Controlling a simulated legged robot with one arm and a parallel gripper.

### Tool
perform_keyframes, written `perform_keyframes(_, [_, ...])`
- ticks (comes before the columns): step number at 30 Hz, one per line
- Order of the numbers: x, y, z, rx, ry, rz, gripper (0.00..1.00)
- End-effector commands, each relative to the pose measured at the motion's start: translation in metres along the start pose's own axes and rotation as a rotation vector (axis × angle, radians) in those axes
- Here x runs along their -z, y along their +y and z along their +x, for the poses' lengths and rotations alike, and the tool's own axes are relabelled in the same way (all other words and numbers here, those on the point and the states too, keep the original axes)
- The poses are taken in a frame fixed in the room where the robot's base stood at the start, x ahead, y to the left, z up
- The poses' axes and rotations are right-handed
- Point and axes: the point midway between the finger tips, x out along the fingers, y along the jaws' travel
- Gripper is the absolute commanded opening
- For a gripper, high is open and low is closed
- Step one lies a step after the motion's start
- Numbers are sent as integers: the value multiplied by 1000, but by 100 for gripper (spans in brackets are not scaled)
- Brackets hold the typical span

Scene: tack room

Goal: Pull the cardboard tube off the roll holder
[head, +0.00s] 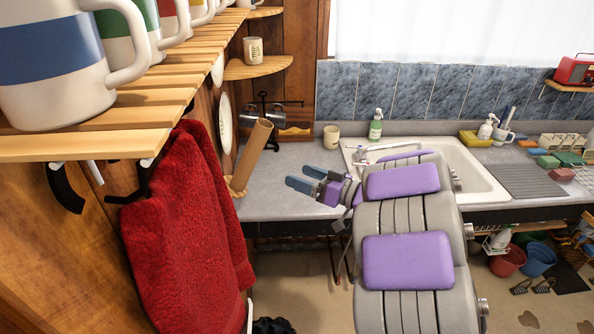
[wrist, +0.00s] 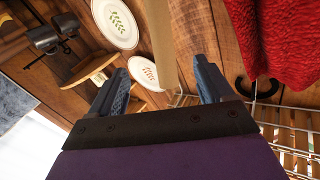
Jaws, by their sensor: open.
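The brown cardboard tube (head: 252,155) stands tilted by the wooden wall above the counter, its top leaning right. Its lower end meets a round wooden piece (head: 236,188), seemingly the roll holder's base; any post inside the tube is hidden. My gripper (head: 305,177) is open and empty, to the right of the tube and apart from it in the head view. In the wrist view the tube (wrist: 162,45) runs down from the top edge, lined up between my two blue fingers and beyond them.
A red towel (head: 190,220) hangs left of the tube, below a slatted shelf (head: 130,135) of mugs. Wall plates (wrist: 115,24) hang close by. The counter (head: 285,200) under my gripper is clear; the sink (head: 480,185) is right.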

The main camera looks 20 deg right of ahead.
Motion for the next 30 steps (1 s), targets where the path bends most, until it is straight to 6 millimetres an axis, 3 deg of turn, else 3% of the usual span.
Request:
perform_keyframes(5, [-2,-4,18,8,-3,-1,80])
perform_keyframes(15, [-3,-9,81,8,-5,-6,80])
perform_keyframes(30, [-2,-6,161,5,-3,-6,80])
